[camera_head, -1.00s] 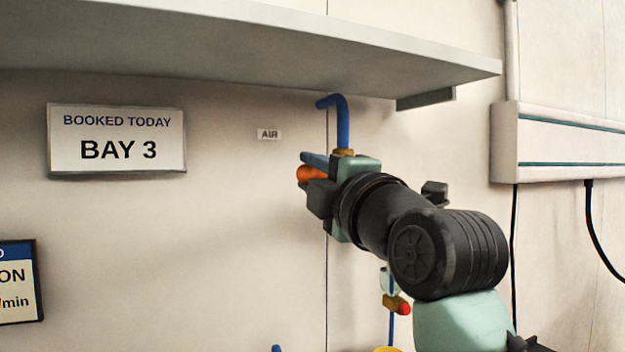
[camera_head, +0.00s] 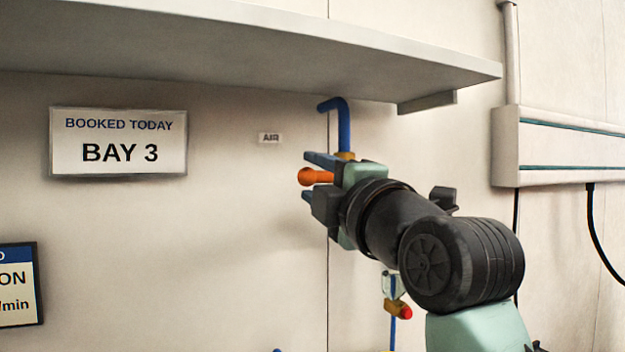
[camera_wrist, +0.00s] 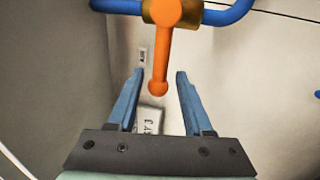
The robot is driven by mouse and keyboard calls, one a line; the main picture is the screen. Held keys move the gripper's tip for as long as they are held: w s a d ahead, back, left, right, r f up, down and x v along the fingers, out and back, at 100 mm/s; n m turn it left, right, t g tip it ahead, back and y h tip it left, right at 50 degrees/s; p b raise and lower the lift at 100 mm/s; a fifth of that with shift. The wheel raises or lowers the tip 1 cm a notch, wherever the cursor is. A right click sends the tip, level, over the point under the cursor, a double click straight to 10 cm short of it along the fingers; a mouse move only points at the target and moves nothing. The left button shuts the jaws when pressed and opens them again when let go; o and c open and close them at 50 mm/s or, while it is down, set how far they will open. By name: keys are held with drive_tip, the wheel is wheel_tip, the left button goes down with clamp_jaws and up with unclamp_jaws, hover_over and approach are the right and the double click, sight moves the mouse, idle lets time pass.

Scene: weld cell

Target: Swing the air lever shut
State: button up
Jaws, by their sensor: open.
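The air lever is an orange handle (camera_head: 316,176) with a rounded end. It also shows in the wrist view (camera_wrist: 160,62), joined to a brass valve body (camera_wrist: 185,14) on a blue pipe (camera_wrist: 235,14). The lever stands crosswise to the pipe in the wrist view. My gripper (camera_wrist: 157,73) is open, with one blue finger on each side of the lever and a visible gap to each. In the head view my gripper (camera_head: 309,178) has its fingers above and below the lever and hides most of the valve.
A small AIR label (camera_head: 269,138) is on the wall left of the pipe. A shelf (camera_head: 250,40) overhangs above my arm. A second fitting with a red tip (camera_head: 398,309) hangs below. A wall box (camera_head: 560,150) is at right.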

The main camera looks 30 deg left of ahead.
drive_tip(key=b+v, duration=0.2)
drive_tip(key=v, duration=1)
drive_tip(key=s+d+r+m+t+h, duration=0.1)
drive_tip(key=s+d+m+t+h, duration=0.45)
drive_tip(key=m, duration=0.75)
drive_tip(key=s+d+m+t+h, duration=0.2)
drive_tip(key=d+m+t+h, duration=0.55)
drive_tip(key=m, duration=0.55)
wheel_tip(320, 180, up, 15)
drive_tip(key=m+t+h+p, duration=0.2)
drive_tip(key=h+p, duration=0.1)
drive_tip(key=p, duration=1.1)
drive_tip(key=shift+s+a, duration=0.15)
drive_tip(key=shift+s, duration=0.35)
drive_tip(key=shift+f, duration=0.1)
